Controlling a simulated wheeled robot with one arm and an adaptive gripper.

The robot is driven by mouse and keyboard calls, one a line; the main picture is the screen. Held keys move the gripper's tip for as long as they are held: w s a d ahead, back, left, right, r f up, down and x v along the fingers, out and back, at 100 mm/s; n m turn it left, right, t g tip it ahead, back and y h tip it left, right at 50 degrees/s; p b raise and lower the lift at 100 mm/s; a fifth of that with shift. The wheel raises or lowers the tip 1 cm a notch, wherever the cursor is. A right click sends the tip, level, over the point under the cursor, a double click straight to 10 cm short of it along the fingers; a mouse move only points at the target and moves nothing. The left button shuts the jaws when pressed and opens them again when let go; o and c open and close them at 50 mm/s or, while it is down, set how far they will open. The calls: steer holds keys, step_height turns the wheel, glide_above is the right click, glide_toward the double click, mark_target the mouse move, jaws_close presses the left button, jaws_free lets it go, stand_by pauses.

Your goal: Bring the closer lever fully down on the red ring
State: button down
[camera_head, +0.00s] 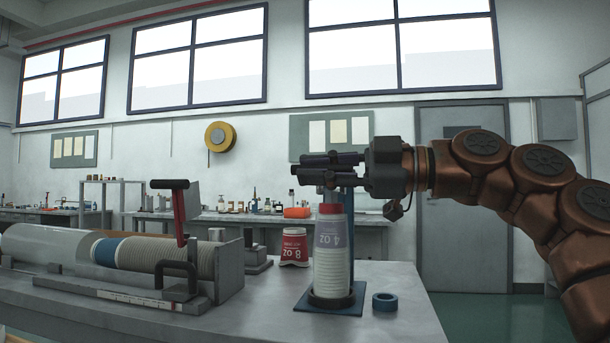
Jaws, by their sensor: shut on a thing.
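The red ring (330,209) sits on top of an upright stack marked 4 OZ (331,240), with pale ribbed cup rims below. The stack stands in a dark ring on a blue base plate (302,303), and a blue post (350,205) rises behind it. My gripper (300,169) comes in from the right, fingers pointing left, just above the red ring. It is shut on a dark part over the stack, which I take to be the closer lever; the fingers mostly hide it. A small gap seems to show between gripper and ring.
A red and white 8 OZ cup (294,247) stands left of the stack. A blue ring (385,301) lies to its right. A trough machine with a black-handled red lever (180,215) fills the left.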

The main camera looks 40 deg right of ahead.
steer(key=shift+f+b, duration=0.4)
steer(key=shift+f, duration=0.2)
steer(key=c, duration=1.1)
jaws_free()
steer(key=shift+c, duration=0.2)
steer(key=v, duration=1.2)
